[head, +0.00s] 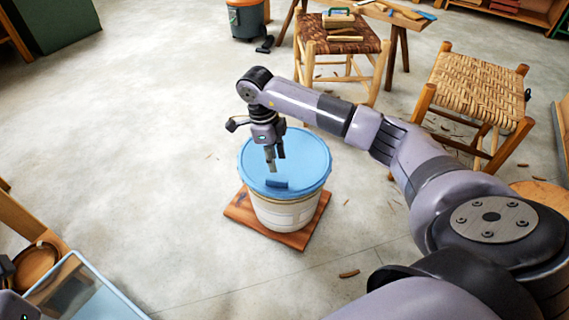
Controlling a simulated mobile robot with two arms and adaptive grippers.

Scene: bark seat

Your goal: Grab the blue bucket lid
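The blue bucket lid (310,165) is round and sits flat on a white bucket (285,212) in the middle of the head view. A small darker blue handle block (277,183) stands on the lid's near half. My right gripper (276,165) points down over the lid, just behind and above the block. Its two fingers look apart with nothing between them. Whether a fingertip touches the lid is unclear. Part of my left gripper (14,306) shows at the bottom left corner; its fingers cannot be made out.
The bucket stands on a wooden board (238,210) on the concrete floor. Two woven stools (340,36) (470,88) stand behind and to the right. A clear blue-tinted bin (85,292) is at the lower left. The floor left of the bucket is clear.

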